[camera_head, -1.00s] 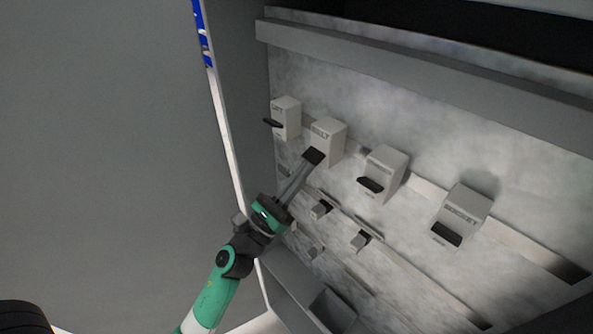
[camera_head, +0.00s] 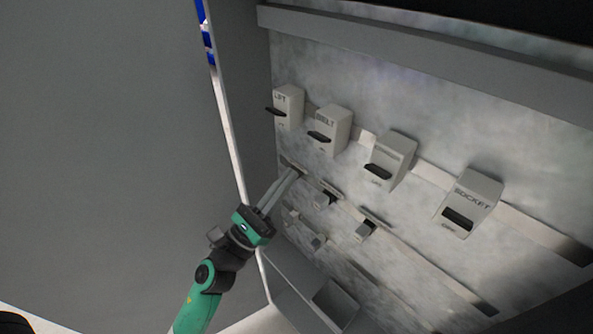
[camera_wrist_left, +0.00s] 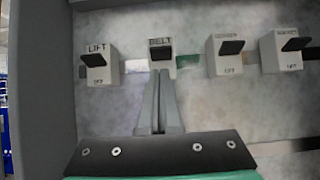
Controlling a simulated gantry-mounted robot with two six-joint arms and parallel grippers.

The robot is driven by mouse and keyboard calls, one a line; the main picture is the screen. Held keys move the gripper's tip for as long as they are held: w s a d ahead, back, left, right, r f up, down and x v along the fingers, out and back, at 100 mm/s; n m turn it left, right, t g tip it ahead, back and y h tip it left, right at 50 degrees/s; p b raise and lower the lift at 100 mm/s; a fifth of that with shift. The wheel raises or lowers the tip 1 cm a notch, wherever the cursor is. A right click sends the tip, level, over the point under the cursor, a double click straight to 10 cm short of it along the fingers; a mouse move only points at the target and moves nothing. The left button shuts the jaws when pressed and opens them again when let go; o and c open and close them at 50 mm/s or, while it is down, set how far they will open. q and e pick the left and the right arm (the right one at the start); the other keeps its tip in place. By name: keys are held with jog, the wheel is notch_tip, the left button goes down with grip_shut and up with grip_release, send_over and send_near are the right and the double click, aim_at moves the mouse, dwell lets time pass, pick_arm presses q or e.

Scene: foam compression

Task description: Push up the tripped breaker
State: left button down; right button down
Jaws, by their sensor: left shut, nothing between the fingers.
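Several pale breakers stand in a row in the cabinet. The LIFT breaker (camera_head: 290,104) is at the left, then the BELT breaker (camera_head: 335,125), a third with an unclear label (camera_head: 395,154), and the SOCKET breaker (camera_head: 476,193) at the right. Each has a dark lever; I cannot tell for sure which is tripped. My left gripper (camera_head: 295,172) is shut and empty, its tips below the BELT breaker and apart from its lever (camera_head: 319,137). In the left wrist view the fingers (camera_wrist_left: 161,75) point at the BELT breaker, just under its lever (camera_wrist_left: 160,53). My right gripper is not seen.
A lower rail carries small grey blocks (camera_head: 365,231) close to my left fingers. The cabinet's side wall (camera_head: 238,110) stands close on the left. A grey ledge (camera_head: 420,42) runs above the breakers. An open grey box (camera_head: 336,303) sits at the bottom.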

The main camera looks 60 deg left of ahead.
pick_arm(q)
jog(key=s+d+r, duration=0.1)
jog(key=s+r, duration=0.1)
jog(key=s, duration=0.4)
jog(key=shift+s+d+p, duration=0.2)
jog(key=shift+d+p, duration=0.05)
jog(key=shift+p, duration=0.1)
